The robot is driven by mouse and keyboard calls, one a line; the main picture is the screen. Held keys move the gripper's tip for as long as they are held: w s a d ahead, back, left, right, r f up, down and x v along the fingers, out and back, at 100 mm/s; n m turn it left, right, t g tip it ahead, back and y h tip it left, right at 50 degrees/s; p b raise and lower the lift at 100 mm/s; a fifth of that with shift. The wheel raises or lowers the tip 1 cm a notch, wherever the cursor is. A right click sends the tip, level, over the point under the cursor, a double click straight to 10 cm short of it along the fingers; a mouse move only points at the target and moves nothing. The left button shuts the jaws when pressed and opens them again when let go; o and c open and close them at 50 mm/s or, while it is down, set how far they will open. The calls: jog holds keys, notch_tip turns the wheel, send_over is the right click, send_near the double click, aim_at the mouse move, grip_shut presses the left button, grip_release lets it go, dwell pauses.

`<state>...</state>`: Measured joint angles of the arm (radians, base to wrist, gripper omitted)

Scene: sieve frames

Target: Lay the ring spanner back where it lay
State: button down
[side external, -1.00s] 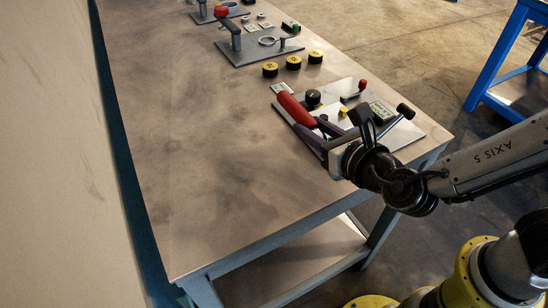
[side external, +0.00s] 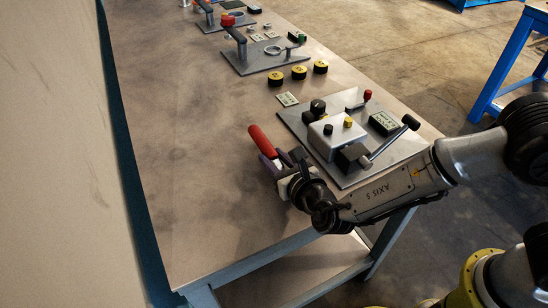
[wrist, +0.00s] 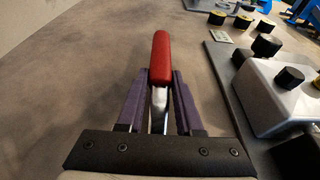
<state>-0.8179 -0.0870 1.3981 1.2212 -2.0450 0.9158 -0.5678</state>
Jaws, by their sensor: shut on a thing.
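The held tool, which I take to be the ring spanner (side external: 262,139), has a thick red grip and a bright metal shank. Its ring end is not visible. In the wrist view the spanner (wrist: 160,58) points away from me, red grip outermost. My gripper (side external: 272,168) has purple fingers closed on either side of the shank, just behind the grip; the fingers also show in the wrist view (wrist: 161,78). Gripper and spanner are over bare tabletop, left of the near grey panel. I cannot tell whether the spanner touches the table.
The near panel (side external: 288,113) carries a white box (side external: 326,142) with knobs, a black-knobbed lever (side external: 390,142) and a small display (side external: 383,123). Several yellow-topped discs (side external: 300,73) stand beyond it. A second panel (side external: 240,62) lies farther back. The table's left side (side external: 180,150) is clear.

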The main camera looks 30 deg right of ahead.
dwell(0.3)
jog(key=c, duration=0.6)
grip_release()
jog(key=shift+f, duration=0.2)
jog(key=shift+o, duration=0.2)
